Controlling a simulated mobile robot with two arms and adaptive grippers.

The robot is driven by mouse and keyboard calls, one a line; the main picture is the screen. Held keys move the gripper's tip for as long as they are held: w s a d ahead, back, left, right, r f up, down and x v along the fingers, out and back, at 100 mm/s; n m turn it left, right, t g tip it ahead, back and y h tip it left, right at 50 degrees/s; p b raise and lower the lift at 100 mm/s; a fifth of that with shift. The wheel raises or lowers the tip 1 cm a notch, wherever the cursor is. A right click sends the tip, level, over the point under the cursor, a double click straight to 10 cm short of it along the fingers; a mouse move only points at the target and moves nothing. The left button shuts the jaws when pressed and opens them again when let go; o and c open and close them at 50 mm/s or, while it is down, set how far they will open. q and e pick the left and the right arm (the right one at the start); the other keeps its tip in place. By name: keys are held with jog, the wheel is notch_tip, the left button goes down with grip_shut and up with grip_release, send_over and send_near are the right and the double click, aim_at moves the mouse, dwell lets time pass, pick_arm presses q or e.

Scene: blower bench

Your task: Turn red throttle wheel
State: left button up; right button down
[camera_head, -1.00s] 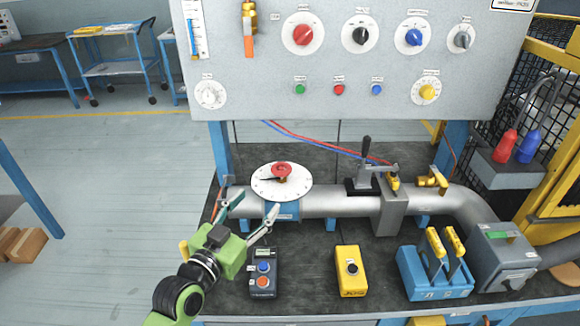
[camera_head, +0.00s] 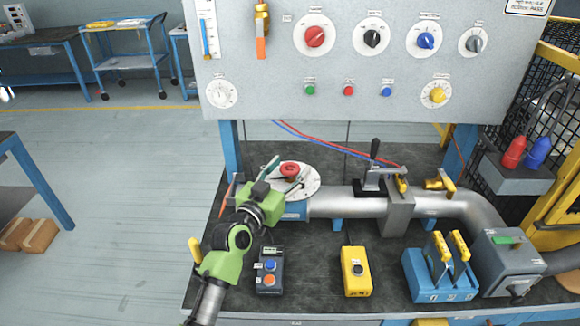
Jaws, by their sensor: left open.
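The red throttle wheel (camera_head: 289,168) sits on a round white dial (camera_head: 311,187) on top of the grey pipe's left end. My left gripper (camera_head: 285,174) is open at the dial, with one finger to the left of the wheel and the other in front of it at its lower right. The gripper body hides the dial's left part. I cannot tell whether the fingers touch the wheel. My right gripper is not in view.
A grey panel (camera_head: 300,65) with knobs and buttons stands behind the bench. A black-handled clamp (camera_head: 374,165) is on the pipe to the right. A dark button box (camera_head: 270,270), a yellow box (camera_head: 355,271) and a blue lever box (camera_head: 440,275) stand in front.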

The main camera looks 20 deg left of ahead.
pick_arm(q)
jog(key=shift+w+d, duration=0.1)
jog(key=shift+w, duration=0.3)
jog(key=shift+c, duration=0.4)
jog(key=c, duration=1)
jog(key=shift+r+n+y+p, duration=0.25)
jog(key=shift+n+y+p, duration=0.35)
jog(key=shift+p, duration=0.55)
jog(key=shift+c, duration=0.2)
jog(key=shift+f+y+p, duration=0.2)
jog(key=shift+y+p, duration=0.25)
jog(key=shift+y, duration=0.05)
jog(key=o, duration=1.1)
